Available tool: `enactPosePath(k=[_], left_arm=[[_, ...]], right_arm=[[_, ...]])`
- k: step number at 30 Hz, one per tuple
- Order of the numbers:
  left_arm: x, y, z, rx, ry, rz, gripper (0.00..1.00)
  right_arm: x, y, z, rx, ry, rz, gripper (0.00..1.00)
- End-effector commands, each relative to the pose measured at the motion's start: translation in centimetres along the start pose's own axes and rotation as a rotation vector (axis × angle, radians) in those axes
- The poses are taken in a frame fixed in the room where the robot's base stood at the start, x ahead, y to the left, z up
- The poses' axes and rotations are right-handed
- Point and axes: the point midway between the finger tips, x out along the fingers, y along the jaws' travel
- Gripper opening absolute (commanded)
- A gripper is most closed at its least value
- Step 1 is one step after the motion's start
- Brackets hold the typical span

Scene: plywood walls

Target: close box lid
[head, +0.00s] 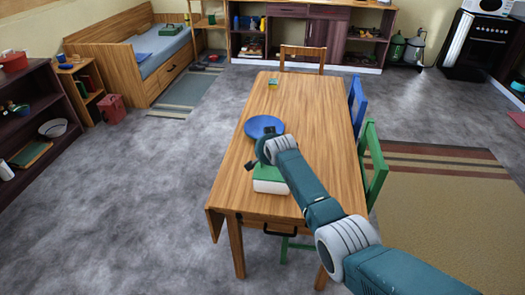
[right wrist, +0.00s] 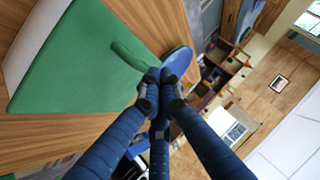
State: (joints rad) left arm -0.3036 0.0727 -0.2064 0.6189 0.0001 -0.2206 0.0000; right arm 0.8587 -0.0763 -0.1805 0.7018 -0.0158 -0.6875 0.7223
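A box with a green top (head: 268,171) and a white front side (head: 270,187) stands on the wooden table, partly hidden by my right arm. In the right wrist view its green lid (right wrist: 70,75) fills the left side, with a raised green bar handle (right wrist: 130,55). Whether the lid sits flush on the box is unclear. My right gripper (right wrist: 160,76) is at the inner end of the handle, fingertips close together. It appears shut; I cannot see anything clearly held between the fingers. In the head view the right gripper (head: 257,155) is above the box's far side. My left gripper is out of view.
A blue plate (head: 262,126) lies on the wooden table (head: 310,110) just beyond the box. A small sponge-like item (head: 273,84) is at the far end. Green (head: 375,165) and blue (head: 357,104) chairs line the right side. The floor to the left is clear.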

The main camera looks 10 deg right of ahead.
Motion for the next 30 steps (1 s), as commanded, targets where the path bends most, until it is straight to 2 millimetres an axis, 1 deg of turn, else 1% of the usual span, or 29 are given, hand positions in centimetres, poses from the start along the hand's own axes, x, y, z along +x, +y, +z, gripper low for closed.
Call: enactPosePath(k=[3,6,13,16,20,23,24,25,30], left_arm=[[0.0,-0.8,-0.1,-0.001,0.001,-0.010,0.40],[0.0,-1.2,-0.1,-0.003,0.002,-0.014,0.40],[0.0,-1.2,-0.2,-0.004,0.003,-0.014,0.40],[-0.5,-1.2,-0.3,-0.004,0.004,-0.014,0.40],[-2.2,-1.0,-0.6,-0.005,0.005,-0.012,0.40],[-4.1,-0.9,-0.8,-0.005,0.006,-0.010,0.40],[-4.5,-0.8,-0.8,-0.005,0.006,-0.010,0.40],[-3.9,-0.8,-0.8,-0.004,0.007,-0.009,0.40],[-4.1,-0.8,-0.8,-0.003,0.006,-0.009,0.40]], right_arm=[[0.0,0.0,0.0,0.000,0.000,0.000,0.00],[0.0,0.0,0.0,0.000,0.001,0.000,0.00],[0.0,0.0,-0.1,0.000,0.001,0.000,0.00],[-0.4,-0.1,-0.5,0.001,0.001,0.000,0.00],[-1.5,-0.6,-2.0,0.001,0.002,0.000,0.00],[-2.8,-1.0,-3.8,0.001,0.002,0.001,0.00],[-3.2,-1.0,-4.0,0.001,0.001,0.001,0.00],[-3.1,-0.8,-3.4,0.000,0.001,-0.001,0.00],[-5.4,-1.2,-3.2,0.001,0.002,-0.002,0.00]])
